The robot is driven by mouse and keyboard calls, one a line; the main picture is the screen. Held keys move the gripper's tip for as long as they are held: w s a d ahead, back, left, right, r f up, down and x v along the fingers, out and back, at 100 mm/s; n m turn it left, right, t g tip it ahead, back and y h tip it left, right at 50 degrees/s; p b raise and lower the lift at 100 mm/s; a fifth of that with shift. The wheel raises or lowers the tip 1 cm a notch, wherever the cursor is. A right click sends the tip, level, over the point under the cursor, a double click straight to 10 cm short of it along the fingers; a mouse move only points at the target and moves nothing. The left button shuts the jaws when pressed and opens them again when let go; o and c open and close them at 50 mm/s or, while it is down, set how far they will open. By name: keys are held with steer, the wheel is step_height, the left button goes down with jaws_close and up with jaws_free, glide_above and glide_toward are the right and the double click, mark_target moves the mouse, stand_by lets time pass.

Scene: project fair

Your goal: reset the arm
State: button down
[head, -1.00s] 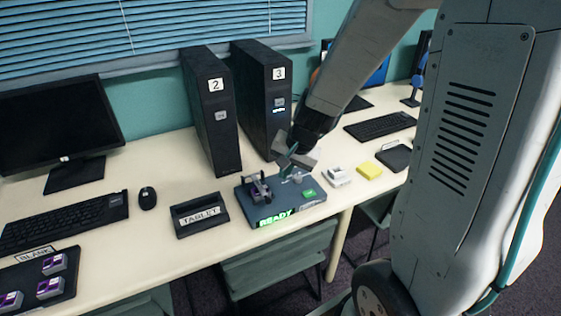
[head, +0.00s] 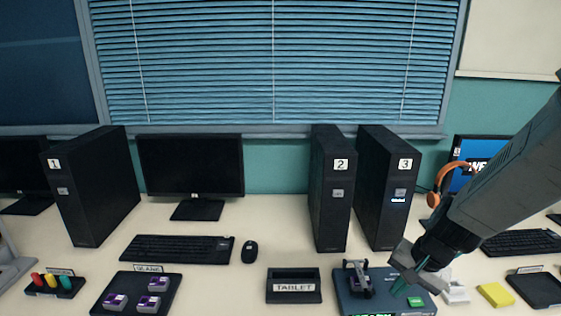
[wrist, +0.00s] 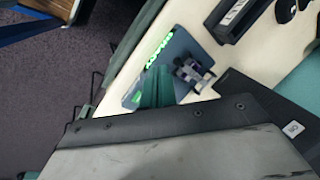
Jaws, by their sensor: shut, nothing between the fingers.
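My arm reaches in from the right in the head view. My gripper (head: 400,287) is shut and empty, its green fingers pointing down over the right part of a blue-grey box (head: 346,290). I cannot tell whether the fingertips touch the box. In the wrist view my gripper (wrist: 157,87) covers part of the box (wrist: 182,46), whose front shows green lit lettering. The fixture (wrist: 192,73) is beside the fingers.
Black towers labelled 2 (head: 332,200) and 3 (head: 388,195) stand behind the box. A tablet stand (head: 294,287) is left of it. A white item (head: 456,293), a yellow block (head: 495,294) and a black tray (head: 538,289) lie to its right.

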steer(key=s+a+r+n+g+h, duration=0.1)
steer(key=s+r+n, duration=0.7)
steer(key=s+r, duration=0.9)
steer(key=shift+s+a+r+h, duration=0.35)
steer(key=shift+s+a+h, duration=0.15)
steer(key=shift+a+h, duration=0.3)
stand_by(0.4)
